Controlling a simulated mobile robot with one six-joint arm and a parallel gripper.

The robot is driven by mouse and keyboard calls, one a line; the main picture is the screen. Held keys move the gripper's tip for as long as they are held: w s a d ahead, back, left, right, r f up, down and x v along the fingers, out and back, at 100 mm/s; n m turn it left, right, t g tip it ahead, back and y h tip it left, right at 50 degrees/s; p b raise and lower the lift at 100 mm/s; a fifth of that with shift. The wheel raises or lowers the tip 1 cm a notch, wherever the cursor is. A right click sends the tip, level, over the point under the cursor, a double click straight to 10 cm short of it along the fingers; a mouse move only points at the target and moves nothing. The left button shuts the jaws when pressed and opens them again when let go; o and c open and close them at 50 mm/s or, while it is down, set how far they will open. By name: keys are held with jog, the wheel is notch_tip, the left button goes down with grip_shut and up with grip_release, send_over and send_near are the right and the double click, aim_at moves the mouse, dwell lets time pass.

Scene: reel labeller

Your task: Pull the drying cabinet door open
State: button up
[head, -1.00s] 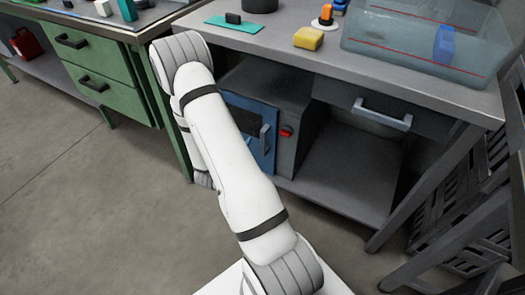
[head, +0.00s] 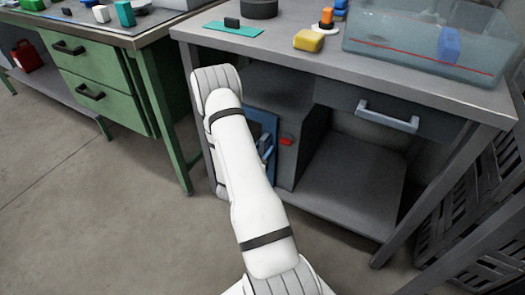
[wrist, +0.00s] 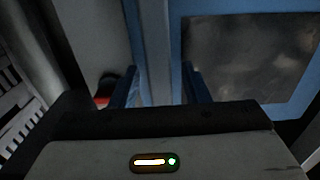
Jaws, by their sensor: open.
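The drying cabinet (head: 312,150) is a dark grey box under the grey bench. Its blue door (head: 263,117) has a dark window and looks shut; my arm hides much of it. In the wrist view the door (wrist: 176,45) fills the middle and right, with the window (wrist: 250,55) at right. A vertical grey-blue bar, seemingly the door handle (wrist: 155,55), runs between the fingers of my gripper (wrist: 161,88). My gripper is open, one finger on each side of the bar, and I cannot tell whether either touches it. A red button (head: 286,141) sits right of the door.
The bench top (head: 400,82) holds a yellow block (head: 309,40) and a clear tank (head: 425,45). A drawer handle (head: 388,116) juts out right of the cabinet. An open shelf (head: 350,185) lies below it. A green drawer bench (head: 100,85) stands left. Floor (head: 100,200) is free at left.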

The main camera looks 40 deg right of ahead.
jog(key=shift+c, duration=0.3)
grip_shut()
dwell(0.3)
